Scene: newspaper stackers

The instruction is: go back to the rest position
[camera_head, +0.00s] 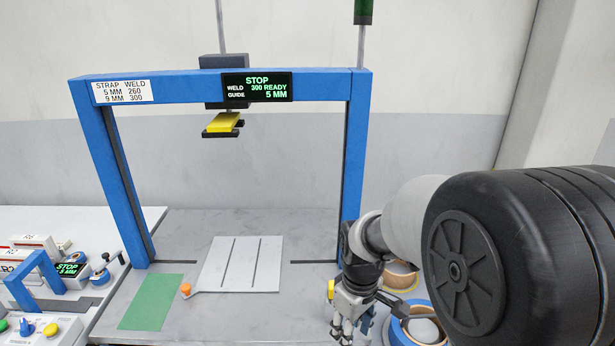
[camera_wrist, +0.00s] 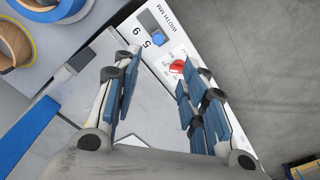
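My gripper (camera_head: 352,312) hangs at the lower right in the head view, just right of the blue arch's right foot, pointing down. In the wrist view its blue-padded fingers (camera_wrist: 158,88) stand wide apart with nothing between them. Below them are a grey worktop and the edge of a white panel (camera_wrist: 160,42) marked WIDTH MM, 9 and 5, with a red knob (camera_wrist: 177,66). The gripper appears to hang above these without touching. My arm covers the right part of the head view.
The blue arch (camera_head: 220,86) carries a display (camera_head: 257,87) reading STOP, 300 READY, 5 MM. Strap rolls (camera_head: 418,328) lie close to my gripper. A slotted white plate (camera_head: 240,264), orange knob (camera_head: 186,289) and green mat (camera_head: 152,302) occupy the table. A smaller blue arch (camera_head: 35,280) stands left.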

